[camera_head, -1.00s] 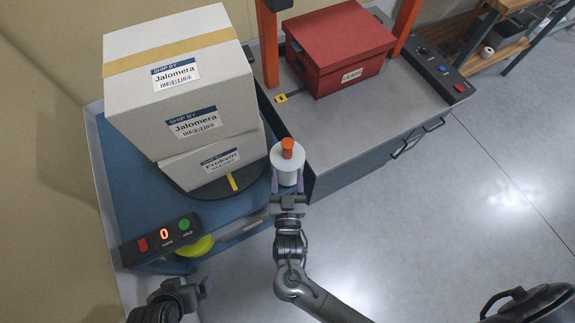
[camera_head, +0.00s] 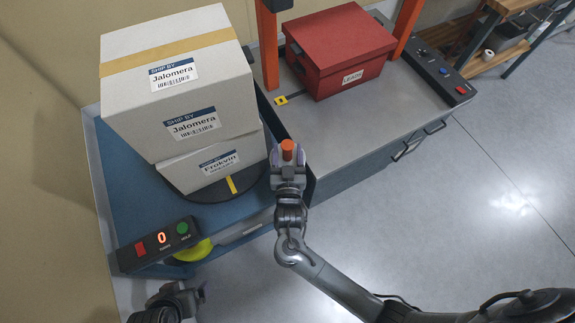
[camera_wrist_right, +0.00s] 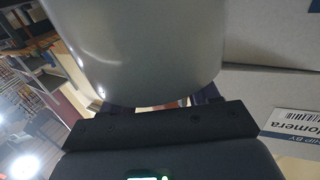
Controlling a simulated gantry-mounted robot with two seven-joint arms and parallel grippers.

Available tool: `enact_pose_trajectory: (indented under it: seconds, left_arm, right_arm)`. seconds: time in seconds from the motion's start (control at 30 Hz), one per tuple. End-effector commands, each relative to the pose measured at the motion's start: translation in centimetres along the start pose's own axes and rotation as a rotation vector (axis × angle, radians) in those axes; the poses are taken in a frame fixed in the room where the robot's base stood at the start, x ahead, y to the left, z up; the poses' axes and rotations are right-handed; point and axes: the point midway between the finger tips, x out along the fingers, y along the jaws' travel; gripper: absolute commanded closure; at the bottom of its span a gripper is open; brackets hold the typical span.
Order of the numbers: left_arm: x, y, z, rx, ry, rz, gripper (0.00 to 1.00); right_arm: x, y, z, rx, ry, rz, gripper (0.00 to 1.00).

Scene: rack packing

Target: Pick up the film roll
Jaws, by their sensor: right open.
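The film roll (camera_head: 287,151) shows its orange core end in the head view, directly beyond my right gripper (camera_head: 287,172). Most of its white body is hidden behind the gripper there. In the right wrist view the film roll (camera_wrist_right: 135,45) is a large pale, glossy cylinder that fills the upper middle, close to the gripper's dark palm bar (camera_wrist_right: 160,127). My right gripper is open, with its fingers around the roll's sides; whether they touch it is not clear. My left gripper (camera_head: 196,292) is at the lower left, away from the roll, and its jaws are hard to read.
Stacked white boxes (camera_head: 178,75) stand on a dark round turntable (camera_head: 215,196) left of the roll. A control box (camera_head: 155,243) with a red "0" sits in front. A red lidded box (camera_head: 340,50) rests on the grey bench between orange posts (camera_head: 267,45). Open floor lies right.

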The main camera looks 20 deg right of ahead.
Motion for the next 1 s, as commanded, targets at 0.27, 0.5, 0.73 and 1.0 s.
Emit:
enact_pose_trajectory:
  seconds: [0.27,0.5,0.73,1.0]
  left_arm:
    - [-0.01,0.13,-0.03,-0.005,0.0,0.004,0.0]
    - [0.0,0.08,-0.01,-0.003,0.0,0.003,0.0]
    - [0.02,-0.08,0.04,0.004,-0.001,-0.003,0.0]
    - [0.03,-0.17,0.07,0.008,-0.002,-0.006,0.0]
  right_arm:
    - [-0.02,0.01,-0.02,0.0,0.0,0.0,0.61]
    - [-0.03,0.01,-0.02,0.0,0.0,0.0,0.98]
    - [-0.04,0.0,-0.02,0.0,0.0,0.0,1.0]
    - [-0.04,0.0,-0.03,0.0,0.0,0.0,1.0]
